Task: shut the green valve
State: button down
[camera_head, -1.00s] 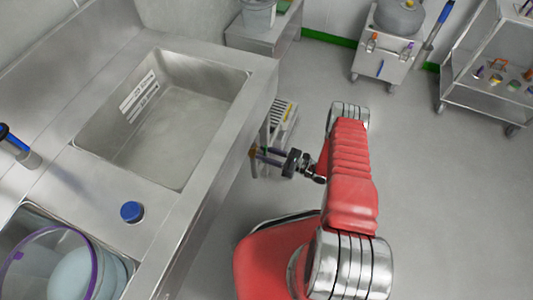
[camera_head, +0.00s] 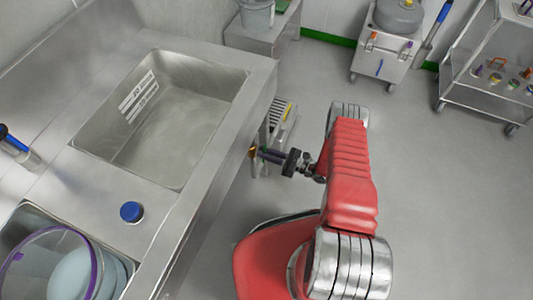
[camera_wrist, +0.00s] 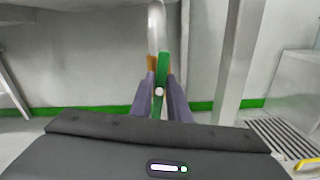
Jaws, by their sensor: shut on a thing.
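The green valve's handle (camera_wrist: 163,72) shows in the wrist view as a narrow green lever, nearly upright and leaning slightly, with a pale round bolt head low on it. A pale curved pipe (camera_wrist: 156,28) rises behind it. My gripper (camera_head: 257,153) is at the right side of the sink counter, below its edge. The valve body is mostly hidden behind the handle and fingers. In the head view I cannot make out the handle.
The steel sink counter (camera_head: 205,215) lies left of my arm, its leg (camera_wrist: 238,65) right of the fingers. A grated floor box (camera_head: 281,118) stands just beyond the gripper. A wheeled cabinet (camera_head: 381,52) and a cart (camera_head: 490,85) stand farther back. Open floor lies to the right.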

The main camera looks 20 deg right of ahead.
jog(key=shift+a+m, duration=0.15)
jog(key=shift+m, duration=1.35)
jog(key=shift+f+m, duration=0.2)
jog(key=shift+m, duration=1.5)
jog(key=c, duration=1.7)
grip_release()
jog(key=shift+w, duration=0.1)
jog(key=shift+d+r, duration=0.1)
jog(key=shift+d, duration=0.2)
jog(key=v, duration=1.3)
jog(key=shift+s+d, duration=0.2)
jog(key=shift+s, duration=0.05)
